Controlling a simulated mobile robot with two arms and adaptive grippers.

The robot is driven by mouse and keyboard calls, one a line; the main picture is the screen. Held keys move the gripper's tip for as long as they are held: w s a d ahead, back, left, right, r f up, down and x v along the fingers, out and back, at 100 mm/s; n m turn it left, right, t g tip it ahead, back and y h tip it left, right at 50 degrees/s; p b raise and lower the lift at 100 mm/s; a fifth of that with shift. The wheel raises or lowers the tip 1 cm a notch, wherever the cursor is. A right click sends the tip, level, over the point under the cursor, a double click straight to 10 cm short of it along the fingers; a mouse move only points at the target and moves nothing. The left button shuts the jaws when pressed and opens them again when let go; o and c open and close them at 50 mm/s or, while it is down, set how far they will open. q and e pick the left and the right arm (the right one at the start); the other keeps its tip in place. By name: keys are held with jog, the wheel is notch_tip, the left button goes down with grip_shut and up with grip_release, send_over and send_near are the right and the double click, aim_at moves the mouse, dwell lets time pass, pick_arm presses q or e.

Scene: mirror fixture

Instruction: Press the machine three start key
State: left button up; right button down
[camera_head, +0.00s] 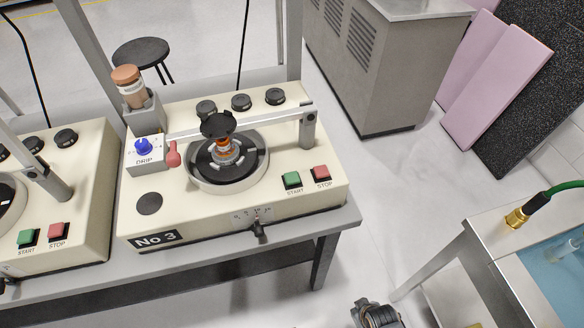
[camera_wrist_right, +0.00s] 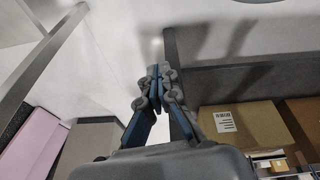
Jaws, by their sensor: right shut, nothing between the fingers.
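Machine No 3 (camera_head: 185,232) is a cream unit on the bench, with its label on the front left. Its green START key (camera_head: 291,180) is at the front right, beside the red STOP key (camera_head: 321,173). My right gripper (camera_wrist_right: 157,72) is shut and empty in the right wrist view, with its fingertips together. In the head view, a grey part of my right arm (camera_head: 377,314) shows at the bottom edge, below and right of the machine, well apart from the START key. The keys are not clearly seen in the wrist view. My left gripper is not in view.
A similar machine with its own START (camera_head: 27,238) and STOP keys stands to the left. A polishing arm (camera_head: 270,124) crosses above the round plate. A water basin (camera_head: 560,262) with a green hose is at the right. Cardboard boxes (camera_wrist_right: 240,135) show in the wrist view.

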jog(key=w+a+r+n+t+y+p, duration=0.1)
jog(key=w+a+r+n, duration=0.5)
jog(key=r, duration=1)
jog(key=w+a+r+n+t+y+p, duration=0.1)
jog(key=w+a+r+n+y+p, duration=0.2)
jog(key=r, duration=1.3)
jog(key=w+a+r+n+t+y+p, duration=0.1)
jog(key=w+a+r+n+p, duration=0.3)
jog(key=r, duration=1.2)
jog(key=shift+w+a+n+y, duration=0.2)
jog(key=shift+w+a+n, duration=1)
jog(key=shift+w+n, duration=0.4)
jog(key=shift+w+a+n+y, duration=0.2)
jog(key=shift+w+a+n, duration=1.1)
jog(key=shift+n, duration=0.4)
notch_tip(320, 180, up, 6)
jog(key=w+a+n+p, duration=0.1)
jog(key=w+n, duration=0.1)
jog(key=n, duration=1)
jog(key=shift+w+n+y, duration=0.25)
jog(key=shift+n+y, duration=0.05)
jog(key=shift+y, duration=0.1)
jog(key=shift+f, duration=0.1)
